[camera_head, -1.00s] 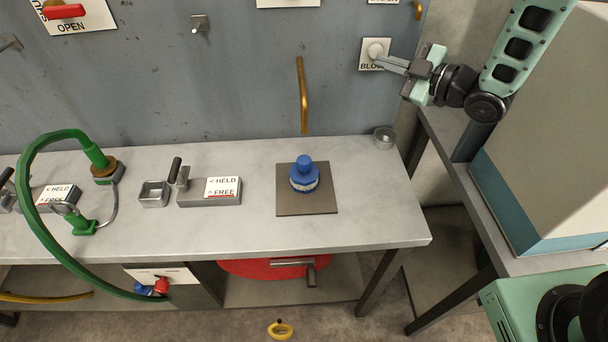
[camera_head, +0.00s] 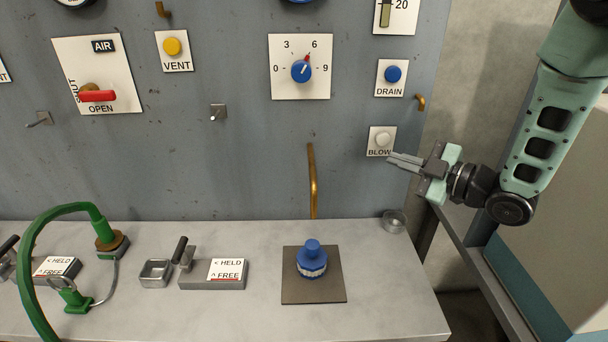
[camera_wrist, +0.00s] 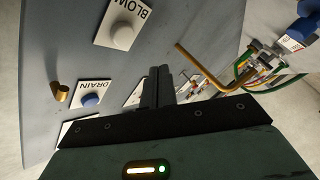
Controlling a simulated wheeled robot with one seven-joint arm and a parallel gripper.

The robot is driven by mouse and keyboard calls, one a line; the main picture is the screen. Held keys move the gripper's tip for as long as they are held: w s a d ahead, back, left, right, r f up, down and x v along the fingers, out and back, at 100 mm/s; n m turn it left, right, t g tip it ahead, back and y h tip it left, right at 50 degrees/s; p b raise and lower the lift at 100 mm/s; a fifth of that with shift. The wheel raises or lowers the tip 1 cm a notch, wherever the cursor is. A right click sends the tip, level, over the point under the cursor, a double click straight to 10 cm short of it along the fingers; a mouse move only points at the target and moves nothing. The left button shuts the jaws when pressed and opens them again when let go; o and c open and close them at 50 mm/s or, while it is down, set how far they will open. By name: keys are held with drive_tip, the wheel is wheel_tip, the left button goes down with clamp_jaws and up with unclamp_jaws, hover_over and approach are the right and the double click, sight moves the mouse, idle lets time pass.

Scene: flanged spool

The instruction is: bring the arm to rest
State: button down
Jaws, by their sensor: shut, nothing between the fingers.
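My gripper (camera_head: 402,161) is shut and empty at the right of the panel. In the head view its fingertips point left, just below and right of the white BLOW button (camera_head: 382,139). In the wrist view the shut fingers (camera_wrist: 157,86) stand in the middle, with the BLOW button (camera_wrist: 122,36) to their upper left and apart from them. My arm reaches in from the upper right. A blue flanged spool piece (camera_head: 312,259) stands upright on a dark square mat (camera_head: 327,290) on the bench, well away from my gripper.
The grey panel (camera_head: 240,150) carries a blue DRAIN button (camera_head: 393,74), a blue dial (camera_head: 301,71), a yellow VENT button (camera_head: 172,47) and a red-handled AIR valve (camera_head: 97,96). A brass pipe (camera_head: 312,180) stands behind the mat. A clamp block (camera_head: 215,283) and a green hose (camera_head: 40,225) are at left.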

drive_tip(key=s+a+f+m+g+h, duration=0.2)
drive_tip(key=s+a+m+g+h, duration=0.2)
drive_tip(key=s+a+m+h, duration=0.35)
drive_tip(key=s+r+m+g+h, duration=0.1)
drive_tip(key=s+m+g+h, duration=0.3)
drive_tip(key=s, duration=2)
drive_tip(key=g, duration=0.4)
drive_tip(key=shift+r, duration=0.15)
